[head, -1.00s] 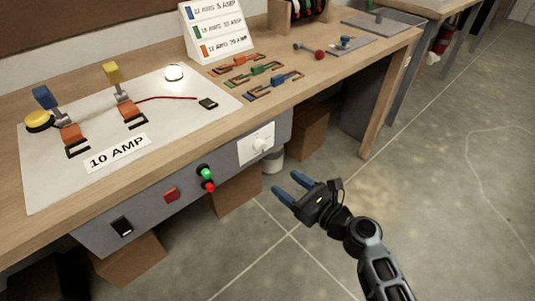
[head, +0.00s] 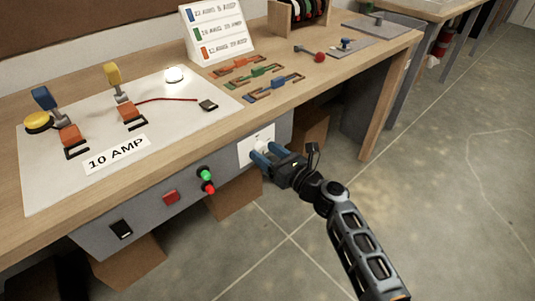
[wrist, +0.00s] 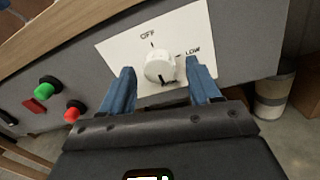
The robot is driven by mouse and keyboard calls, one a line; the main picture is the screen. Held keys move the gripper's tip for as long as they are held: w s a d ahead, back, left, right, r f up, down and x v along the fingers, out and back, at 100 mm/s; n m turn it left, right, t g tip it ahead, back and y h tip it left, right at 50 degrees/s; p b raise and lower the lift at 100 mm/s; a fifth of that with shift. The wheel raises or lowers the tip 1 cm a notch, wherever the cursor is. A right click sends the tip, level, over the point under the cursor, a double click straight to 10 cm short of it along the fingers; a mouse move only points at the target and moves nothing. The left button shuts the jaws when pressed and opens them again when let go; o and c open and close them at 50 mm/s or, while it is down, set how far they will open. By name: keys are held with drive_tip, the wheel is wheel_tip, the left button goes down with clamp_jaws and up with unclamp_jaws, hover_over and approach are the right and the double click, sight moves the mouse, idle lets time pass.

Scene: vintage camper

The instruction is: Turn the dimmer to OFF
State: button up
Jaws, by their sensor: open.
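The dimmer is a white round knob (wrist: 160,66) on a white plate (wrist: 118,48) on the grey front panel under the bench top. In the wrist view the plate reads OFF above the knob and LOW to its right. A dark mark shows at the knob's lower edge, too small to read surely. In the head view the plate (head: 246,148) is partly covered by my gripper (head: 262,155). My gripper's blue fingers are open, one on each side of the knob; I cannot tell whether they touch it.
Left of the plate on the panel are a green button (head: 203,174), a red button (head: 208,188), a red switch (head: 171,197) and a black switch (head: 121,229). The bench top (head: 225,120) overhangs above. Cardboard boxes (head: 236,198) stand below. The floor to the right is clear.

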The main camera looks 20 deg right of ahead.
drive_tip(key=c, duration=1)
drive_tip(key=shift+c, duration=0.2)
